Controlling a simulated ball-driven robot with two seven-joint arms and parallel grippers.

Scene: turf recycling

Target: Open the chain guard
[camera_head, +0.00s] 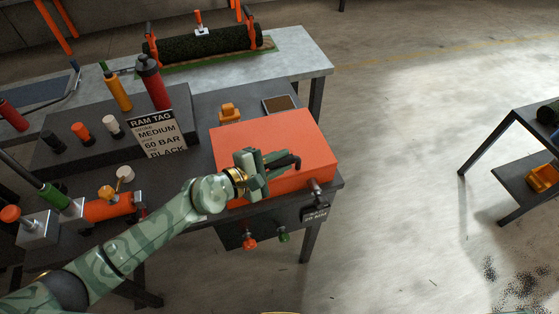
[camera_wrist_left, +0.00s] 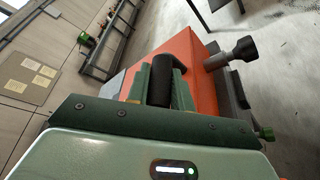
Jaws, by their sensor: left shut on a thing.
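The chain guard looks to be the orange box-shaped cover (camera_head: 310,140) on the dark bench in the head view. It lies flat and seems closed. A black handle (camera_head: 292,161) sticks up from its top. My left gripper (camera_head: 268,165) is at this handle, with its fingers shut on it. In the left wrist view the black handle (camera_wrist_left: 161,82) stands between the fingers of my left gripper (camera_wrist_left: 160,85), and the orange cover (camera_wrist_left: 195,75) is behind it. The fingers hide part of the handle. My right gripper is not in view.
A sign (camera_head: 156,133) reading "RAM TAG" stands left of the cover. A knob (camera_head: 315,186) is at the cover's front right corner. Red and green knobs hang below the bench edge. A turf roll (camera_head: 205,43) lies on the back table.

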